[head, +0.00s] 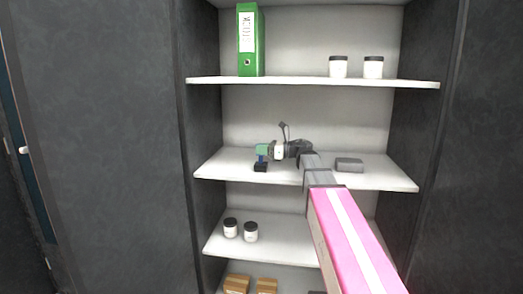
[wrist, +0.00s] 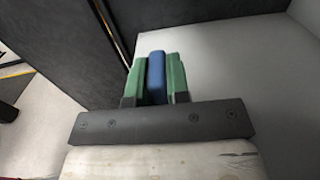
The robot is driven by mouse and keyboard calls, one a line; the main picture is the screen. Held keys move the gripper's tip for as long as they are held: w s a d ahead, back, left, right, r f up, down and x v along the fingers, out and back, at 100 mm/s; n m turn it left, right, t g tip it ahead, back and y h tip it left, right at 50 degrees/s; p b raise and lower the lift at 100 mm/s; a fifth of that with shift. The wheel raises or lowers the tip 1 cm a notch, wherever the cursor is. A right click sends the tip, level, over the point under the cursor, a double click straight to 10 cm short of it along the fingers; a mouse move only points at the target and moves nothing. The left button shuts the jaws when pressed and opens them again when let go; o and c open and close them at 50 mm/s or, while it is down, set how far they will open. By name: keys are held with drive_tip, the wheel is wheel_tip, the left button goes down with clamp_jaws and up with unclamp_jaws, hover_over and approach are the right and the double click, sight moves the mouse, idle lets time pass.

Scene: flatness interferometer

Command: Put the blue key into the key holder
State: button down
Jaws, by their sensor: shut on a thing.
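My gripper (wrist: 156,68) has green fingers shut on the blue key (wrist: 157,80), which stands between them in the wrist view. In the head view my gripper (head: 262,151) is at the left part of the middle shelf, and the key is too small there to make out clearly. A small black block (head: 260,166) sits right below my fingers on that shelf. It may be the key holder, but I cannot tell for sure. Whether the key touches it is also unclear. In the wrist view the fingers and gripper body hide what lies below the key.
A dark grey block (head: 349,164) lies on the middle shelf (head: 391,178), right of my arm. The upper shelf holds a green binder (head: 251,40) and white jars (head: 338,67). Two jars (head: 231,228) and cardboard boxes (head: 237,284) stand below. Dark cabinet walls flank the shelves.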

drive_tip(key=shift+f, duration=1.25)
idle(0.6)
drive_tip(key=c, duration=1)
unclamp_jaws()
drive_tip(key=shift+d, duration=0.1)
drive_tip(key=d, duration=0.3)
drive_tip(key=s+d, duration=0.1)
drive_tip(key=d, duration=0.3)
drive_tip(key=s+d, duration=0.1)
drive_tip(key=d, duration=0.2)
drive_tip(key=shift+d, duration=0.2)
drive_tip(key=shift+d, duration=0.1)
drive_tip(key=shift+s+d, duration=0.3)
drive_tip(key=shift+d, duration=1)
drive_tip(key=shift+s+d, duration=0.25)
drive_tip(key=shift+d, duration=1)
drive_tip(key=shift+s+d, duration=0.3)
drive_tip(key=shift+d, duration=1)
